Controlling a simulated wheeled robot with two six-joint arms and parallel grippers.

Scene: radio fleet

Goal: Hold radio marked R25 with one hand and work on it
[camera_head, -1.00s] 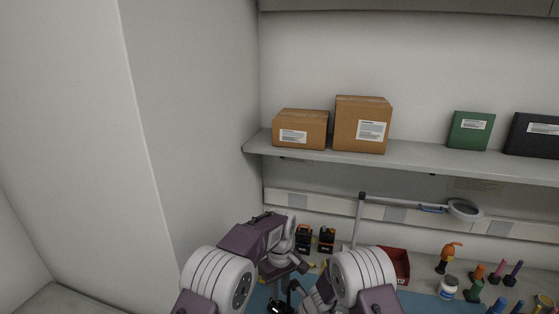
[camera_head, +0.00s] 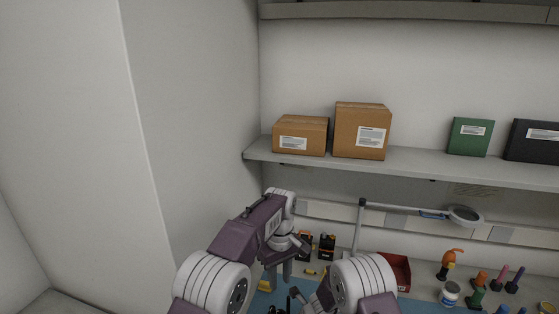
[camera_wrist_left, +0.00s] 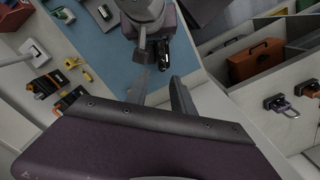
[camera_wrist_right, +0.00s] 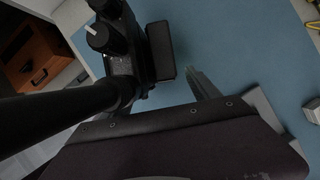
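My right gripper (camera_wrist_right: 185,80) appears shut on a black radio (camera_wrist_right: 120,65) with knobs and a thick antenna; one finger shows and the other is hidden behind it. No R25 mark is readable. The radio also shows small in the left wrist view (camera_wrist_left: 158,63), above the blue mat (camera_wrist_left: 105,50). In the head view it is mostly hidden by my right arm. My left gripper (camera_head: 279,283) is open and empty, fingers pointing down, behind and left of the right one. In the left wrist view its fingers (camera_wrist_left: 160,88) are apart, with the radio beyond them.
Two black-and-orange radios (camera_head: 316,246) stand at the back of the bench. A red bin (camera_head: 398,270), a lamp with a magnifier head (camera_head: 464,215), a white jar (camera_head: 450,293) and several coloured tools stand to the right. A shelf with boxes (camera_head: 362,130) hangs above. A wall closes off the left.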

